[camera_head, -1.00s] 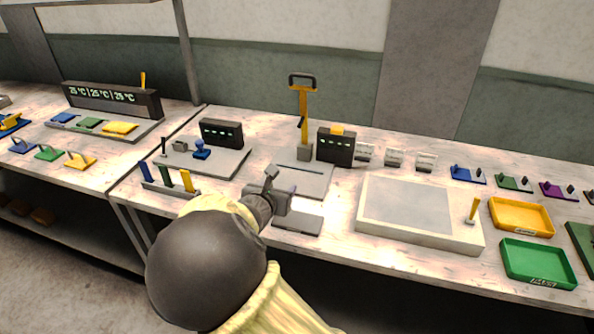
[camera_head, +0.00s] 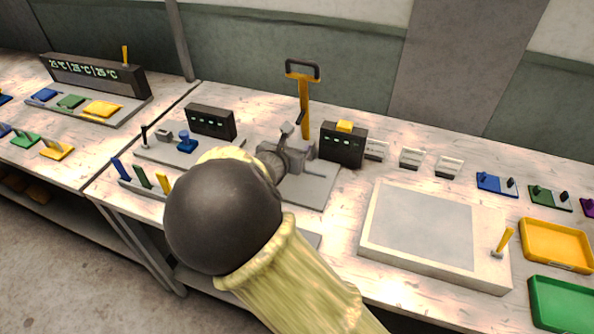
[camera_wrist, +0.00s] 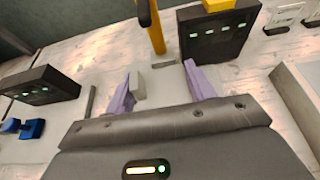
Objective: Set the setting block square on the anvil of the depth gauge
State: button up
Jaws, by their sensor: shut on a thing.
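The depth gauge has a yellow column (camera_head: 304,102) with a dark handle on a flat grey base plate (camera_head: 318,192). A dark display box with a yellow top (camera_head: 343,146) stands at its right. My gripper (camera_head: 293,150) is over the base plate, in front of the column, and partly hides the anvil area. In the wrist view its purple fingers (camera_wrist: 160,88) are apart, shut on the setting block. A pale grey block face (camera_wrist: 138,83) shows against the left finger; the block's full outline is hard to make out. I cannot tell whether it touches the anvil.
A second station with a dark display (camera_head: 211,121) and a blue-knobbed piece (camera_head: 186,142) lies to the left. A wide pale slab (camera_head: 420,232) with a yellow lever lies to the right. Yellow (camera_head: 556,244) and green (camera_head: 562,303) trays stand at the right edge.

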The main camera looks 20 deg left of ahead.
jog(key=shift+w, duration=0.15)
jog(key=shift+r, duration=0.1)
send_over(293, 181)
notch_tip(293, 181, down, 6)
jog(key=shift+a+f+b, duration=0.1)
jog(key=shift+f+b, duration=0.05)
jog(key=shift+b, duration=0.2)
jog(key=shift+f, duration=1.85)
